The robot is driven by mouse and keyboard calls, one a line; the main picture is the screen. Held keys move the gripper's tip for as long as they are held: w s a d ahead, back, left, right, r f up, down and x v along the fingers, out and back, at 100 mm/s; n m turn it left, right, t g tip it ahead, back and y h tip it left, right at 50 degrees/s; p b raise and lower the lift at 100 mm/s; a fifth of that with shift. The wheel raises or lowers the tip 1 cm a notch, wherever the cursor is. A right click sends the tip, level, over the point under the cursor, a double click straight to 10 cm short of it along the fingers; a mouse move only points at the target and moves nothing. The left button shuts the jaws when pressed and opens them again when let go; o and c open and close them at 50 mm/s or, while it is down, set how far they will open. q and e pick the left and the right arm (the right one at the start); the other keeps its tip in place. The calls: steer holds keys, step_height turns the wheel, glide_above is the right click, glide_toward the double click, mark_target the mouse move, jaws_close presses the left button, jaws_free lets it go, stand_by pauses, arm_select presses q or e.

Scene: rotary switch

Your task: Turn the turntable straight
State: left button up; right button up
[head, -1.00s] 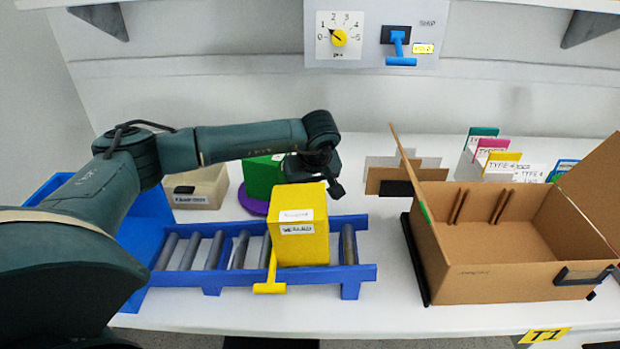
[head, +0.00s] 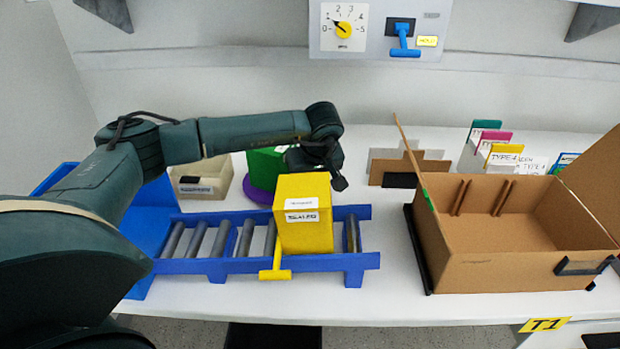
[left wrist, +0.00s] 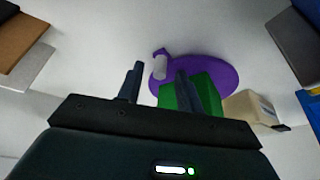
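The purple turntable (head: 257,192) lies on the white table behind the roller rack, carrying a green box (head: 262,166). In the left wrist view the round purple plate (left wrist: 222,72) shows with the green box (left wrist: 204,98) on it. A small purple tab with a pale upright handle (left wrist: 160,66) sticks out from its edge. My left gripper (head: 338,182) is beside the turntable, to its right. In the left wrist view its two fingers (left wrist: 158,80) are spread, with the handle in the gap beyond their tips; I cannot tell any contact. My right gripper is out of view.
A yellow box (head: 304,232) stands on the blue roller rack (head: 200,265) in front of the gripper. A beige bin (head: 200,178) is left of the turntable. An open cardboard box (head: 510,278) stands at the right. A dial panel (head: 370,45) is on the wall.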

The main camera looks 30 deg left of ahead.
arm_select(q)
steer(key=v, duration=1.3)
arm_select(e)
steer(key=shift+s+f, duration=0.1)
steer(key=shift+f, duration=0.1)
arm_select(q)
steer(key=shift+a, duration=0.1)
steer(key=shift+c, duration=0.3)
steer(key=shift+w+a, duration=0.2)
steer(key=shift+c, duration=0.6)
steer(key=w+a, duration=0.1)
steer(key=a+f+m+p, duration=0.1)
steer(key=shift+w+a+f+m+h+p, duration=0.2)
steer(key=shift+w+a+m+h+p, duration=0.1)
steer(key=shift+w+a+h, duration=0.1)
steer(key=c, duration=0.5)
steer(key=shift+w+f, duration=0.15)
steer(key=shift+f, duration=0.2)
jaws_close()
steer(key=x, duration=0.9)
steer(key=shift+f, duration=0.1)
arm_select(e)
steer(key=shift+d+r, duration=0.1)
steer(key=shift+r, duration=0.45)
